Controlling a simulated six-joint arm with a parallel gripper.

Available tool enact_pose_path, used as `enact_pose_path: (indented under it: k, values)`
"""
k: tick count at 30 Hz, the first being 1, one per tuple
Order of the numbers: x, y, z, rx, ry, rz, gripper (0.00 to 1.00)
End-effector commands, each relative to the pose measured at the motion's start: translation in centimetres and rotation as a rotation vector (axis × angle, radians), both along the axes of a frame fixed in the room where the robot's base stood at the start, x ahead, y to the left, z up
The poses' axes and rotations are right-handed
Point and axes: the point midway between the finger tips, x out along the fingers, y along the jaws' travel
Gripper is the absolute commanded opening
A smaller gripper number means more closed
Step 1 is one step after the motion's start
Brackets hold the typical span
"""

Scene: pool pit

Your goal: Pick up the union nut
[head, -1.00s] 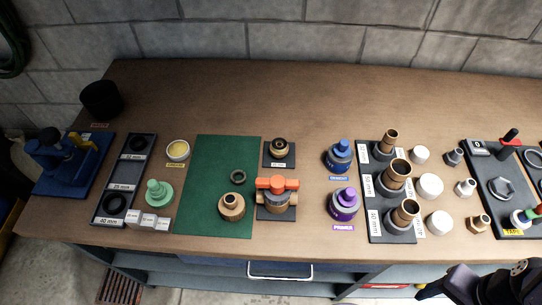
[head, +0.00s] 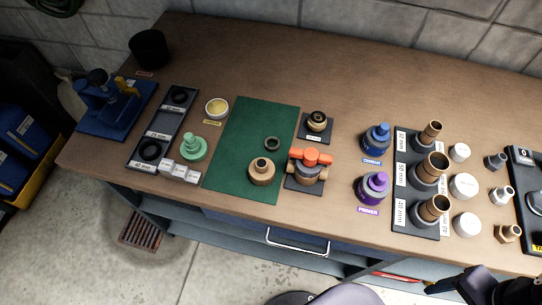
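A tan, stepped round fitting with a dark bore (head: 262,172) stands on the front part of the green mat (head: 232,135). It looks like the union nut, but I cannot be sure from its shape. A dark grey ring (head: 273,143) lies on the mat behind it, apart from it. A valve with an orange handle (head: 310,157) sits on a dark pad just right of the mat. A smaller tan round part (head: 318,121) rests on another pad behind the valve. Dark parts of my arm show at the lower right edge, well away from the fitting; its fingers cannot be made out.
Blue (head: 376,139) and purple (head: 373,188) bottles stand right of the valve, beside a rack of tan pipe pieces (head: 434,209). A green fitting (head: 193,148), white blocks and a yellow-filled dish (head: 217,107) lie left of the mat.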

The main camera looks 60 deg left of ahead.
Motion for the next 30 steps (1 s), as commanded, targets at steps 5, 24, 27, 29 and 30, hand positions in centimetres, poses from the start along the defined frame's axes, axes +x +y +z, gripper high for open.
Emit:
enact_pose_path:
  k: [5,24,27,29,30]
  values:
    - [-0.6,2.8,1.2,-0.035,0.140,-0.026,0.68]
    - [-6.1,22.1,11.9,-0.480,0.324,0.196,0.68]
    - [-8.2,26.6,12.3,-0.480,0.258,0.285,0.68]
    - [-9.4,30.1,11.8,-0.425,0.198,0.345,0.68]
    - [-10.3,32.3,11.5,-0.375,0.159,0.382,0.68]
